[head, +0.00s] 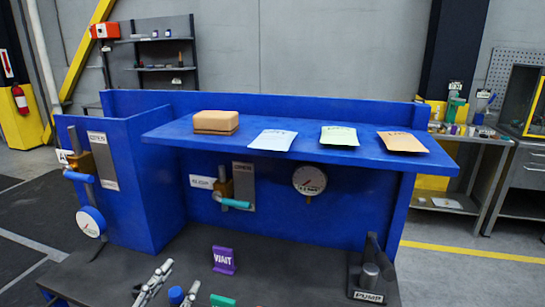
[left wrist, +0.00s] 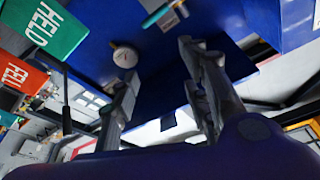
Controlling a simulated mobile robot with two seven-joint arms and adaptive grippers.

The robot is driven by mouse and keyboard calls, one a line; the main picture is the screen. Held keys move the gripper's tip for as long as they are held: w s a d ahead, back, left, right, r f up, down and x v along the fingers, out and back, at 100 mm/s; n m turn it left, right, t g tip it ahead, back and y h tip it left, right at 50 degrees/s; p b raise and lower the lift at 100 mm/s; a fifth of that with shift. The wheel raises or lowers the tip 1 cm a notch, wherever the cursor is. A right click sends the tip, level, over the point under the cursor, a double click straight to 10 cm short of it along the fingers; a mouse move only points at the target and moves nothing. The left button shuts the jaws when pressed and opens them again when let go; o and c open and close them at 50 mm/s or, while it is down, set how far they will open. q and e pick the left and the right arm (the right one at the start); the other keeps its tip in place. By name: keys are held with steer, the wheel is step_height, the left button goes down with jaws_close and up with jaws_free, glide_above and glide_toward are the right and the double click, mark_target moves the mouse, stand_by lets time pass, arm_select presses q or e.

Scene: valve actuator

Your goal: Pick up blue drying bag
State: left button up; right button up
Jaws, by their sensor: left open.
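The blue drying bag (head: 272,140) is a pale blue flat packet lying on the blue shelf (head: 300,154), between a brown box and a pale green bag. I cannot make it out in the left wrist view. My left gripper (head: 180,274) is at the bottom of the head view, in front of and below the shelf, well apart from the bag. In the left wrist view its two fingers (left wrist: 158,62) are spread with nothing between them. My right gripper is not in view.
A brown box (head: 216,122), a pale green bag (head: 339,137) and an orange bag (head: 403,142) share the shelf. Below are a valve with a teal handle (head: 236,204), a gauge (head: 309,180) and a purple WAIT sign (head: 223,260). A pump (head: 370,275) stands at right.

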arm_select(q)
steer(key=w+d+r+m+g+h+b, duration=0.2)
steer(key=d+r+m+g+h, duration=0.2)
steer(key=d+r+m+h, duration=0.45)
steer(key=m+g+y+b, duration=0.2)
steer(key=m+g+b, duration=0.35)
steer(key=m, duration=0.55)
glide_toward(260, 147)
steer(key=x, duration=0.4)
steer(key=shift+h, duration=0.25)
steer(key=p+x, duration=0.1)
steer(key=x, duration=0.5)
steer(key=shift+w+f, duration=0.1)
steer(key=shift+w+d+f, duration=0.1)
steer(key=shift+w+d, duration=0.1)
steer(key=shift+d, duration=0.25)
jaws_close()
